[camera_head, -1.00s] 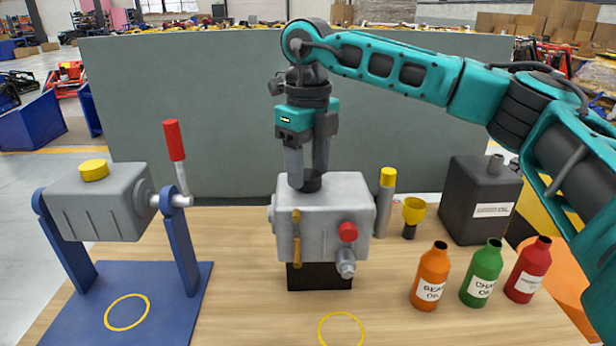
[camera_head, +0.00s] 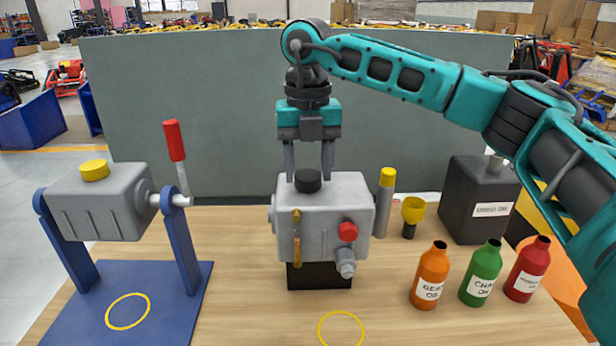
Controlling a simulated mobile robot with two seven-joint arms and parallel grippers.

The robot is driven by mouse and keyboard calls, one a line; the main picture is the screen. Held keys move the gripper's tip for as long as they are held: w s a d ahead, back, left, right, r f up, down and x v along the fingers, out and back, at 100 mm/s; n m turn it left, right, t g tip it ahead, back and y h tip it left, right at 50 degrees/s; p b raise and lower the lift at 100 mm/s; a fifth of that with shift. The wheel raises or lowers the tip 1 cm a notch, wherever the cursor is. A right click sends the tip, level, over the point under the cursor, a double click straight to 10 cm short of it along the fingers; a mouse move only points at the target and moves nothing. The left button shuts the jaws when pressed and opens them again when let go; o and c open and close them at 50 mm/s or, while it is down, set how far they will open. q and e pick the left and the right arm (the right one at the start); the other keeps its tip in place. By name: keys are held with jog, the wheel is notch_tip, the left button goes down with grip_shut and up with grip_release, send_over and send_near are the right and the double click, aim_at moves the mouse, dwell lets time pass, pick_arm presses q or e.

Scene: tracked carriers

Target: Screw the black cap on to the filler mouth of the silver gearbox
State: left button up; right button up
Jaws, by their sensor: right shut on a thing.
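The silver gearbox (camera_head: 322,215) stands on a dark block in the middle of the table. The black cap (camera_head: 308,181) sits upright at the filler mouth on its top; the mouth itself is hidden under the cap, and I cannot tell how far the thread is engaged. My right gripper (camera_head: 308,174) points straight down from above and is shut on the cap, one finger on its left and one on its right. My left gripper is not in view.
A grey drum with a yellow cap (camera_head: 94,170) hangs in a blue stand (camera_head: 180,298) at left, its red-handled crank upright. Orange (camera_head: 430,275), green (camera_head: 482,272) and red (camera_head: 528,269) bottles, a yellow funnel (camera_head: 414,210) and a black canister (camera_head: 479,202) stand right. The front table is clear.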

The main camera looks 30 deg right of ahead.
jog(key=m, duration=0.6)
jog(key=o, duration=0.8)
jog(key=shift+o, duration=0.2)
